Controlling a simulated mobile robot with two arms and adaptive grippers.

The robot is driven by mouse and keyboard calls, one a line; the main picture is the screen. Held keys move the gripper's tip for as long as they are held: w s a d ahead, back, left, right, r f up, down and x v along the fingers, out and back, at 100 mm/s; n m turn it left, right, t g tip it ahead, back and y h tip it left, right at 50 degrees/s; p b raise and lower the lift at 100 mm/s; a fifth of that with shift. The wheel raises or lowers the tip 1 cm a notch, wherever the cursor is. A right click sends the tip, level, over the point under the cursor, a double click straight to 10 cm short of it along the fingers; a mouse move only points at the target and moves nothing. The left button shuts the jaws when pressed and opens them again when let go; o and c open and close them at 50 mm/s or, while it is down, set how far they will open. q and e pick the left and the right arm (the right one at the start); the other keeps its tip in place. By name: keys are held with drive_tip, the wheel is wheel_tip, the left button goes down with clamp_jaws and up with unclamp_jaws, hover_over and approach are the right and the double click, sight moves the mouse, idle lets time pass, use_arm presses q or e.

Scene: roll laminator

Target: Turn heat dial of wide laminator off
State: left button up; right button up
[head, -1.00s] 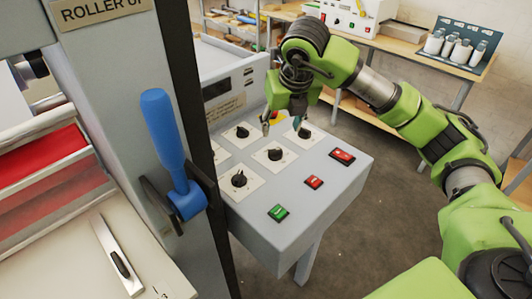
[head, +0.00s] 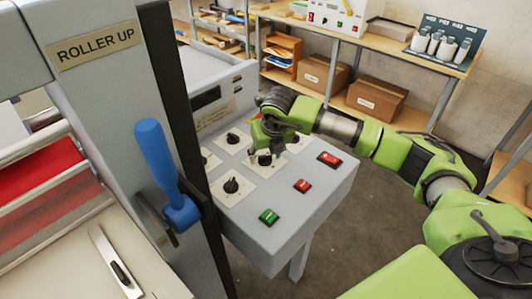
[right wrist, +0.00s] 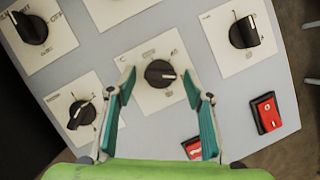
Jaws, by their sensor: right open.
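The laminator's control box (head: 315,205) has several black dials on white plates. My right gripper (head: 266,158) is low over the middle of these dials in the head view. In the right wrist view the right gripper (right wrist: 158,84) is open, its teal fingertips on either side of a black dial (right wrist: 160,73). I cannot tell whether they touch it. Other dials show at the upper left (right wrist: 31,28), lower left (right wrist: 82,113) and upper right (right wrist: 244,32). The plate labels are too small to read surely. My left gripper is not in view.
A red switch (head: 330,158), another red switch (head: 302,185) and a green switch (head: 269,216) line the box's right side. A blue lever (head: 165,170) stands at left on the post marked ROLLER UP. Shelves with cardboard boxes (head: 376,100) are behind.

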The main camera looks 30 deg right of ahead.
drive_tip(key=c, duration=1.1)
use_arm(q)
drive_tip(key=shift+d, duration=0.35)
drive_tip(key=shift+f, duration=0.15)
